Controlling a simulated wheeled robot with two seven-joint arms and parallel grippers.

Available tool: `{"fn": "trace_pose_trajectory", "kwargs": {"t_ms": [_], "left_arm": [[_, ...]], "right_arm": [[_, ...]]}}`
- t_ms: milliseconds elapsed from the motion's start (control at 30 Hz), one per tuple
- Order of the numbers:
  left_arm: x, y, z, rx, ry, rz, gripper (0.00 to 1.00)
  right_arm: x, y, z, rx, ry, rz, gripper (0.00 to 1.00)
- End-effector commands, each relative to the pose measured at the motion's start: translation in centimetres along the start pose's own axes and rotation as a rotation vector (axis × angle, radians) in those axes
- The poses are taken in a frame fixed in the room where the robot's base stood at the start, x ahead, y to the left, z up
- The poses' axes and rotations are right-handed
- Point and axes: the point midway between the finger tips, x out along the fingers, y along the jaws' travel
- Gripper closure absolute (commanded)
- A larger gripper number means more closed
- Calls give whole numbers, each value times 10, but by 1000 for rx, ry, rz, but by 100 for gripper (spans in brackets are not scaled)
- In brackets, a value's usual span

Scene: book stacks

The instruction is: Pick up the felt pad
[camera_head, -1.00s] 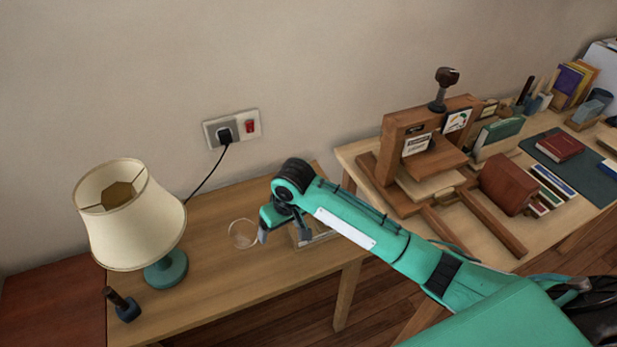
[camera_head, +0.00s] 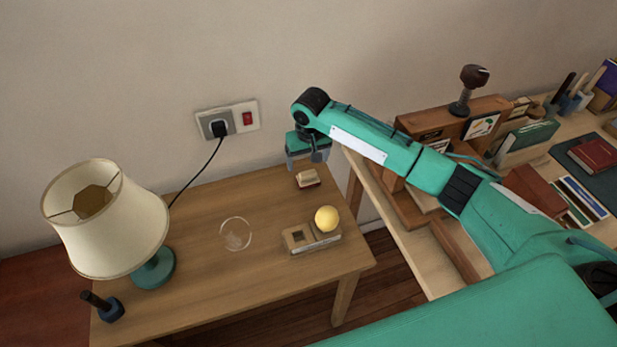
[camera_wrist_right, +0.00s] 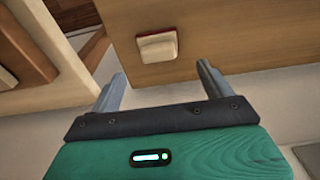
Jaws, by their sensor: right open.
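A small cream block with a dark red base (camera_head: 307,179), which looks like the felt pad, lies on the small wooden table near its back right. It also shows in the right wrist view (camera_wrist_right: 157,46), lying just beyond the fingertips and between their lines. My right gripper (camera_head: 306,159) is open and empty, above and behind the pad and apart from it. Its two grey fingers also show in the right wrist view (camera_wrist_right: 160,73). My left gripper is not in view.
A wooden holder (camera_head: 298,240) with a yellow ball (camera_head: 326,218) stands in front of the pad. A clear round dish (camera_head: 236,234), a lamp (camera_head: 110,220) and a dark stamp-like tool (camera_head: 105,307) are further left. A desk with books (camera_head: 590,152) stands at right.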

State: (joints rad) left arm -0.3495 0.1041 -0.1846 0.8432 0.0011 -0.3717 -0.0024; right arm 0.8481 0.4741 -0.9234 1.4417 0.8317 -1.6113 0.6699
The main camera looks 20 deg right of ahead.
Motion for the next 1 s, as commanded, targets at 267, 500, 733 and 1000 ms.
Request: {"fn": "trace_pose_trajectory", "kwargs": {"t_ms": [267,500,733,1000], "left_arm": [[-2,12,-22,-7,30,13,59],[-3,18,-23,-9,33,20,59],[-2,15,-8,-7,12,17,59],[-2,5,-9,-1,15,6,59]], "right_arm": [[23,0,1,-1,0,1,18],[58,2,4,-2,0,0,18],[67,2,4,-3,2,0,18],[67,2,4,-2,1,0,48]]}}
